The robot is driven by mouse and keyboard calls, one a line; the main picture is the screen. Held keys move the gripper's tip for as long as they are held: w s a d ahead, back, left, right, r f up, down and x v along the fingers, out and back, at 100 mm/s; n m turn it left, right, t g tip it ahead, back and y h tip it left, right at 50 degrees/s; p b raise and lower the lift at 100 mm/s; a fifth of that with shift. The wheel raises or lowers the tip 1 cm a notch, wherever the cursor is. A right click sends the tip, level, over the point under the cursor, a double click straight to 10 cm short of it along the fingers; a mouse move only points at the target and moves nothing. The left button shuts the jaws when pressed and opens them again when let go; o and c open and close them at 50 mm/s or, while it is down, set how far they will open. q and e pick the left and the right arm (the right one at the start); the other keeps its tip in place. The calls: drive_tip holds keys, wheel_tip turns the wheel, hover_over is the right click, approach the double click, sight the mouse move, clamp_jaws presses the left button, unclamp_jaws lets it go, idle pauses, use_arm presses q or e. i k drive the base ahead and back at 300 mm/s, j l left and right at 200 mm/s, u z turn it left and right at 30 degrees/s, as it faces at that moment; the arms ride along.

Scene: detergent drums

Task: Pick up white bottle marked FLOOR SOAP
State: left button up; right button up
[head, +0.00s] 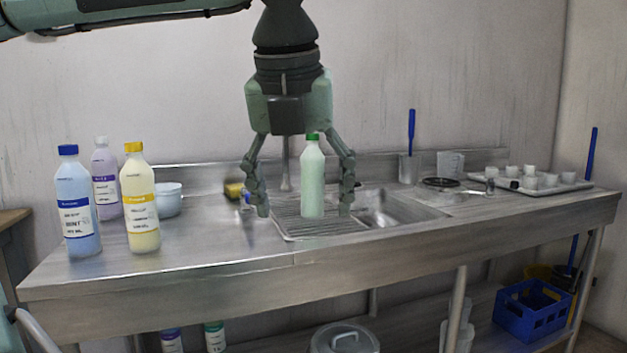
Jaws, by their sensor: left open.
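A pale greenish-white bottle with a green cap (312,183) stands upright on the ribbed part of the steel sink unit. No label or lettering shows on the side facing me, so I cannot tell whether it is marked FLOOR SOAP. My left gripper (305,209) points down over this bottle, open. One finger is on each side, with visible gaps to the bottle, and the cap is just below the palm. My right gripper is not in view.
On the steel counter (215,245) are a white tub (168,200), a yellow sponge (233,190), a blue-handled brush (411,135) and a tray of small cups (565,185). A blue crate (533,310) sits below. The front counter strip is clear.

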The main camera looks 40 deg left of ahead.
sight(312, 159)
drive_tip(key=i+j, duration=0.85)
drive_tip(key=j, duration=0.25)
